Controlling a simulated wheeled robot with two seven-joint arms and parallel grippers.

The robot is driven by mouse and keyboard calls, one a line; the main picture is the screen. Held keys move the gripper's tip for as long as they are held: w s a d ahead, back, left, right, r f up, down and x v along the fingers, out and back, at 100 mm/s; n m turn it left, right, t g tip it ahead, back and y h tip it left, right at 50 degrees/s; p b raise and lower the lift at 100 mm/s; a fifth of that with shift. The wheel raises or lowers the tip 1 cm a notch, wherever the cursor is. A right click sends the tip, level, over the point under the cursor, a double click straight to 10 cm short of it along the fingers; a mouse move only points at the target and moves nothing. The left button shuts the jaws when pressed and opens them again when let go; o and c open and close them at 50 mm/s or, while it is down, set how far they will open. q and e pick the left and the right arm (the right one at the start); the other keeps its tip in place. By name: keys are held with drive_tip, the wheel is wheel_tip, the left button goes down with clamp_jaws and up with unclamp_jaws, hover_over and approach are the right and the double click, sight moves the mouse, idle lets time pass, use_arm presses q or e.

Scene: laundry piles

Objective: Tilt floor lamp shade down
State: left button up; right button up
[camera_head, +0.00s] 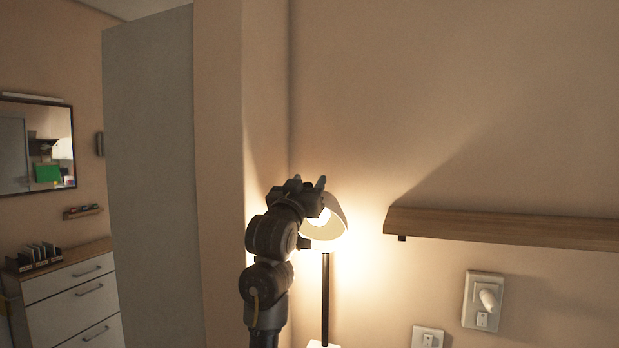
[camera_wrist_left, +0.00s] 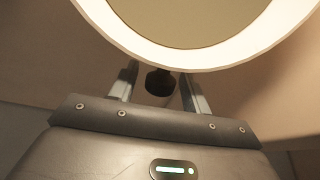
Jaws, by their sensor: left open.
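The floor lamp's lit shade (camera_head: 331,219) is a pale cone on a thin dark pole (camera_head: 325,295) in front of the wall. My left gripper (camera_head: 322,184) is at the shade's upper left and hides part of it. In the left wrist view the shade (camera_wrist_left: 200,62) fills the top, with a bright rim and a darker round middle. The left gripper's two fingers (camera_wrist_left: 157,85) are spread apart there, just below the rim. A dark round knob (camera_wrist_left: 159,82) shows between them. I cannot tell whether the fingers touch the shade. My right gripper is not in view.
A wooden wall shelf (camera_head: 510,229) juts out to the right of the lamp. A wall corner and a grey panel (camera_head: 152,180) stand left of my arm. A drawer chest (camera_head: 70,295) and a mirror (camera_head: 37,147) are at the far left. Switches (camera_head: 483,300) are on the wall at lower right.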

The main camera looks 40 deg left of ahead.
use_arm(q)
drive_tip(key=shift+w+a+r, duration=0.1)
drive_tip(key=shift+w+r, duration=0.1)
drive_tip(key=shift+w, duration=0.4)
clamp_jaws()
